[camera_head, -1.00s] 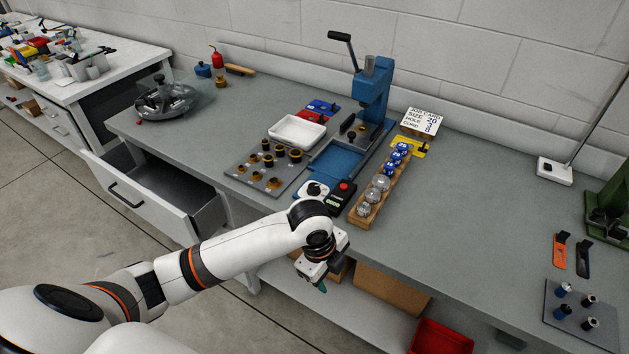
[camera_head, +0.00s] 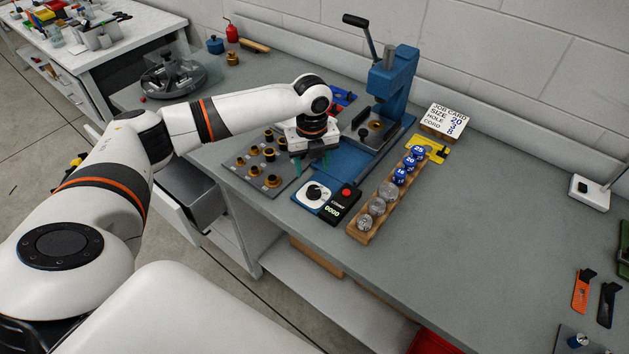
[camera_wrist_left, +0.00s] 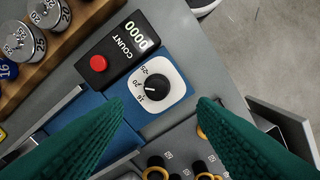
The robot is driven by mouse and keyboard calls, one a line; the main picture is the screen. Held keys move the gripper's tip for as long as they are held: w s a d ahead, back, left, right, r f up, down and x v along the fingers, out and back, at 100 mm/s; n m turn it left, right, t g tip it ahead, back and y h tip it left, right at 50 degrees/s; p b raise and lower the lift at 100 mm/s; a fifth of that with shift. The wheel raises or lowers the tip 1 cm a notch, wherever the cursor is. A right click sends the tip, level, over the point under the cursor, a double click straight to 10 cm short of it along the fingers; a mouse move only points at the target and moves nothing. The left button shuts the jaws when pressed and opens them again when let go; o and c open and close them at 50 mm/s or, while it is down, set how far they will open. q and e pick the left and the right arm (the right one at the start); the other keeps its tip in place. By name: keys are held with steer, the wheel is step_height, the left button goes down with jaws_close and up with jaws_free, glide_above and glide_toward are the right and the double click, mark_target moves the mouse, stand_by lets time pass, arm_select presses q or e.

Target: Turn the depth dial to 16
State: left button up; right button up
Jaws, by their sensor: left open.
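The depth dial (camera_head: 314,193) is a black round knob on a white plate at the front of the blue press base. In the left wrist view the dial (camera_wrist_left: 157,87) shows the marks 16, 20 and 25 along its left side; its exact setting is too small to read surely. My left gripper (camera_head: 312,166) points down above the bench, just behind the dial in the head view. Its green fingers (camera_wrist_left: 160,108) are apart, with nothing between them, and the knob shows beyond the gap. My right gripper is not in view.
A black counter box (camera_head: 341,204) with a red button adjoins the dial. A wooden rack (camera_head: 362,236) of weights stands to its right. A plate of collars (camera_head: 240,165) lies left. The blue press (camera_head: 393,75) rises behind, and an open drawer (camera_head: 196,195) sits below.

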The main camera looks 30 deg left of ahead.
mark_target(314, 189)
arm_select(q)
step_height(314, 189, down, 4)
steer(key=shift+w+r+p, duration=0.1)
steer(key=shift+w+p, duration=0.05)
steer(key=shift+p, duration=0.2)
step_height(314, 189, down, 4)
steer(key=shift+w+r+p, duration=0.1)
steer(key=shift+w+p, duration=0.05)
steer(key=shift+p, duration=0.15)
steer(key=shift+f, duration=0.5)
steer(key=c, duration=1)
steer(key=shift+o, duration=0.2)
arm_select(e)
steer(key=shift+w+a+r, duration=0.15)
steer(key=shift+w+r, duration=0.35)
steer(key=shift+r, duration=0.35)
arm_select(q)
steer(key=shift+r, duration=0.1)
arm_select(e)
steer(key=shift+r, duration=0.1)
